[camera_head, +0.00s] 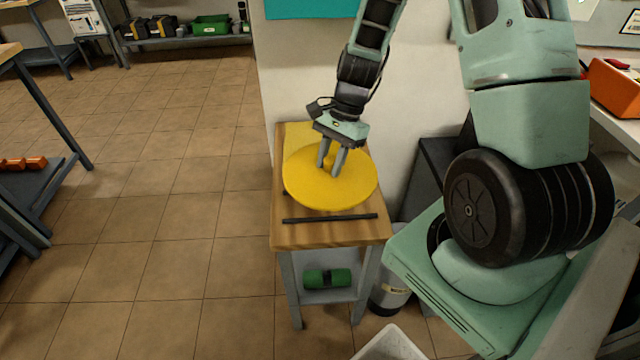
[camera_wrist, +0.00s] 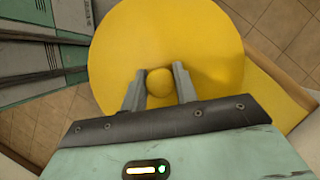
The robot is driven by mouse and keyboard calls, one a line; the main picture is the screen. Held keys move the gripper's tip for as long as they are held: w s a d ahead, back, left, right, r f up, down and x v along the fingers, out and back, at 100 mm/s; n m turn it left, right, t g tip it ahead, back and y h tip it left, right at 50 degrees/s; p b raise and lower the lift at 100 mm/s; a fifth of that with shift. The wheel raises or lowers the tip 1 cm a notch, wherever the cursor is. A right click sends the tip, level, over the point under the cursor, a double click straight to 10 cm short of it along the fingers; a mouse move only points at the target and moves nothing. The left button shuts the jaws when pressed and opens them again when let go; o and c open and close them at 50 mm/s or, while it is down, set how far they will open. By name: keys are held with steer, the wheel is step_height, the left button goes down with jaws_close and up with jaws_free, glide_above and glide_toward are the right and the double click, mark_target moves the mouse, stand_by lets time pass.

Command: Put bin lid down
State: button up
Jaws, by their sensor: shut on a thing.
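The bin lid (camera_head: 305,185) is a round yellow disc with a small round knob in its middle. It is over the small wooden-topped table (camera_head: 330,236), roughly level. I cannot tell whether it touches the table or hangs just above it. My gripper (camera_head: 331,172) comes down from above with its two fingers on either side of the knob, shut on it. In the wrist view the lid (camera_wrist: 200,40) fills the upper middle, and its knob (camera_wrist: 160,82) sits between the fingertips of my gripper (camera_wrist: 159,84).
A dark bar (camera_head: 330,218) lies near the table's front edge. A yellow surface (camera_head: 297,135) shows behind the lid. A green roll (camera_head: 327,279) is on the lower shelf. A grey cylinder (camera_head: 388,297) stands right of the table. The tiled floor (camera_head: 170,190) at left is clear.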

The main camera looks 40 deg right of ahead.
mark_target(329, 175)
steer(key=f, duration=0.5)
steer(key=shift+w, duration=0.2)
steer(key=shift+f, duration=2.45)
steer(key=shift+f, duration=0.15)
steer(key=o, duration=1)
steer(key=shift+o, duration=0.2)
